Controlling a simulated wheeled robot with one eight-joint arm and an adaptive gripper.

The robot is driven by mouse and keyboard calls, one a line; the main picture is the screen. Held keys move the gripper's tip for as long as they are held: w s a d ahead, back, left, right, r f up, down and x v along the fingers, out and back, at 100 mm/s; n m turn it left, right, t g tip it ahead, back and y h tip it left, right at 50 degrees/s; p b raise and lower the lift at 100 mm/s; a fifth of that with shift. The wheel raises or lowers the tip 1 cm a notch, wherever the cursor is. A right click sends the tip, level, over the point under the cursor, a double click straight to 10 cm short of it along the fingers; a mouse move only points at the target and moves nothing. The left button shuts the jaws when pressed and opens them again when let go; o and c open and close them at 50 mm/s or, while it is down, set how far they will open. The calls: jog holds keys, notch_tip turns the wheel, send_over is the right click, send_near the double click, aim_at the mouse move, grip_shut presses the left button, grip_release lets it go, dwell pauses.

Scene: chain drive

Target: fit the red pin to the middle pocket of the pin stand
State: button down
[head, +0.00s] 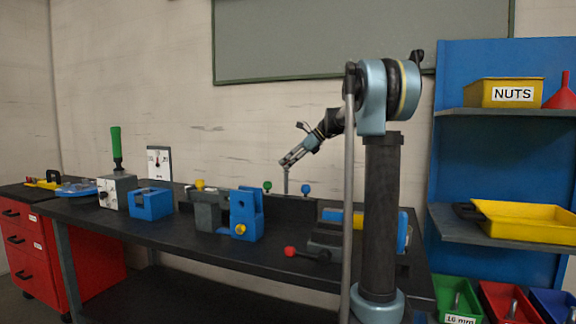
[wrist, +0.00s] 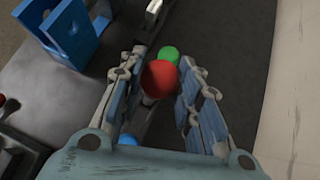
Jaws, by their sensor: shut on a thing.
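The red pin's round head (wrist: 158,78) sits between the fingers of my gripper (wrist: 160,84) in the wrist view. In the head view my gripper (head: 285,163) is above the back of the bench, with a thin grey shank (head: 286,180) hanging below it. The pin stand (head: 290,209) looks like a dark low bar along the back. A green-headed pin (head: 267,185) and a blue-headed pin (head: 305,188) stand on either side of the shank. The middle pocket is hidden, and I cannot tell whether the shank's tip touches it.
A blue bracket (head: 246,213) and a grey block with a yellow knob (head: 207,210) stand left of the stand. A grey vise-like tool with a red knob (head: 290,251) lies in front, right. A blue block (head: 151,204) is further left. The front bench middle is clear.

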jog(key=shift+f, duration=4.95)
jog(key=c, duration=1.1)
grip_release()
jog(key=v, duration=1.2)
jog(key=shift+w, duration=0.1)
